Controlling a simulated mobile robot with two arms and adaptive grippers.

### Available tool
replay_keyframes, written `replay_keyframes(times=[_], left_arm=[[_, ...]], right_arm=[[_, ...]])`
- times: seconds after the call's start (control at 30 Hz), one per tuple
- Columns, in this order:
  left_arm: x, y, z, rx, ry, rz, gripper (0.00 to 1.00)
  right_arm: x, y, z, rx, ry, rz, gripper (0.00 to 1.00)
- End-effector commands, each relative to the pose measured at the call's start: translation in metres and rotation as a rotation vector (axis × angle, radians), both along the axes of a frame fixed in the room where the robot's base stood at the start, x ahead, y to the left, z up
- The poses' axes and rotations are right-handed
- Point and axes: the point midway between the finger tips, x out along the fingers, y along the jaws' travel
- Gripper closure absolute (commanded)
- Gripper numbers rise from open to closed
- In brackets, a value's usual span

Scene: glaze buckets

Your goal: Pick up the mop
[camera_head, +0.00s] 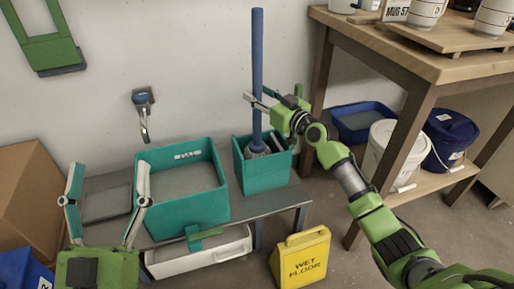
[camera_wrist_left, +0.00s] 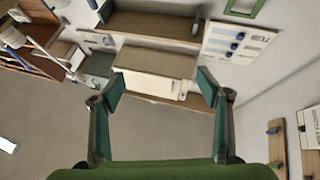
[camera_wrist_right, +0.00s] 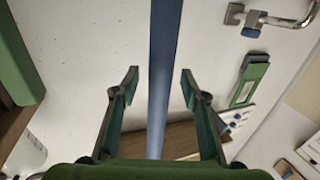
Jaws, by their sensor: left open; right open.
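The mop has a long blue handle (camera_head: 258,70) that stands upright, with its grey head (camera_head: 257,148) down in a small teal bucket (camera_head: 265,173) on the low bench. My right gripper (camera_head: 262,98) is open at the handle's upper middle. In the right wrist view the blue handle (camera_wrist_right: 163,75) runs between the two spread fingers (camera_wrist_right: 160,80), and neither finger visibly touches it. My left gripper (camera_head: 107,198) is open and empty at the lower left, well away from the mop. Its spread fingers also show in the left wrist view (camera_wrist_left: 160,88).
A large teal basin (camera_head: 185,220) stands on the grey bench (camera_head: 275,203). A yellow wet floor sign (camera_head: 300,262) is in front. A wooden table (camera_head: 420,65) stands at right, with white and blue buckets (camera_head: 390,152) below. A tap (camera_head: 143,112) juts from the wall.

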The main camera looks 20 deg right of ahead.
Motion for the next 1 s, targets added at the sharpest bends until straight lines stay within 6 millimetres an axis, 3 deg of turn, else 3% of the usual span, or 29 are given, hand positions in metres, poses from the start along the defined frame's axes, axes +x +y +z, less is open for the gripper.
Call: replay_keyframes(times=[0.13, 0.37, 0.4, 0.53, 0.57, 1.0], left_arm=[[-0.008, 0.001, 0.011, -0.019, -0.066, -0.004, 0.31], [-0.010, 0.001, 0.014, -0.023, -0.078, -0.004, 0.31], [-0.010, 0.001, 0.014, -0.023, -0.078, -0.004, 0.31], [-0.010, 0.001, 0.014, -0.022, -0.077, -0.004, 0.31], [-0.010, 0.001, 0.014, -0.022, -0.077, -0.004, 0.31], [-0.009, 0.001, 0.013, -0.020, -0.070, -0.004, 0.31]], right_arm=[[0.009, 0.004, 0.000, 0.001, -0.001, 0.000, 0.59], [0.010, 0.004, 0.000, 0.000, 0.001, 0.000, 0.59], [0.010, 0.004, 0.000, 0.000, 0.000, 0.000, 0.62], [0.010, 0.004, 0.000, 0.000, 0.000, 0.000, 0.96], [0.010, 0.004, 0.000, 0.000, 0.000, 0.000, 1.00], [0.010, 0.003, 0.004, 0.001, -0.005, -0.001, 1.00]])
